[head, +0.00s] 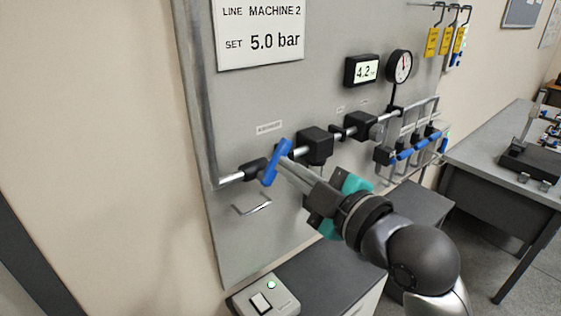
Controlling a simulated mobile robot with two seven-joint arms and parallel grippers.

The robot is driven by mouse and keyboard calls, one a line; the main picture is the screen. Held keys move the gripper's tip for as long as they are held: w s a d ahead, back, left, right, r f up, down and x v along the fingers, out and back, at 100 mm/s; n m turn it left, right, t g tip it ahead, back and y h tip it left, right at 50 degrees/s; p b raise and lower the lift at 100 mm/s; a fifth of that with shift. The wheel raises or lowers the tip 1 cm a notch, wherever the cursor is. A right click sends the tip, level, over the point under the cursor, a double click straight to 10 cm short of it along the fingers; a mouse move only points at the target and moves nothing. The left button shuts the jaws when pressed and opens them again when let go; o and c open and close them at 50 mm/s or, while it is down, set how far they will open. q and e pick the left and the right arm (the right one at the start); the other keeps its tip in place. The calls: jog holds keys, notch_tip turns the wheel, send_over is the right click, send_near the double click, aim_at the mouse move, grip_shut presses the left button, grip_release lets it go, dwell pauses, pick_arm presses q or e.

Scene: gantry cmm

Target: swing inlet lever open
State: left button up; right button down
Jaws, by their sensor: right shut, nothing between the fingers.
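The inlet lever (271,172) is a blue handle on the pipe at the left of the grey panel. It stands tilted, its upper end leaning right, across the pipe line. My right gripper (287,166) comes in from the lower right, shut and empty. Its fingertips are right beside the lever's right side; I cannot tell whether they touch it. The fingers hide a little of the pipe behind. My left gripper is out of view.
Black pipe blocks (315,145), a digital display (364,70) reading about 4.2 and a round gauge (399,66) sit to the right. A sign (258,30) reads 5.0 bar. A switch box (264,299) stands below. A workbench (500,160) is at the right.

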aim_at(277, 156)
jog(key=w, duration=0.2)
jog(key=w+a+f+p, duration=0.1)
jog(key=w, duration=0.1)
jog(key=w+a, duration=0.1)
jog(key=w, duration=0.2)
jog(key=shift+f, duration=0.3)
jog(key=shift+w+d+f, duration=0.3)
jog(key=shift+w+f, duration=0.05)
jog(key=shift+w, duration=0.1)
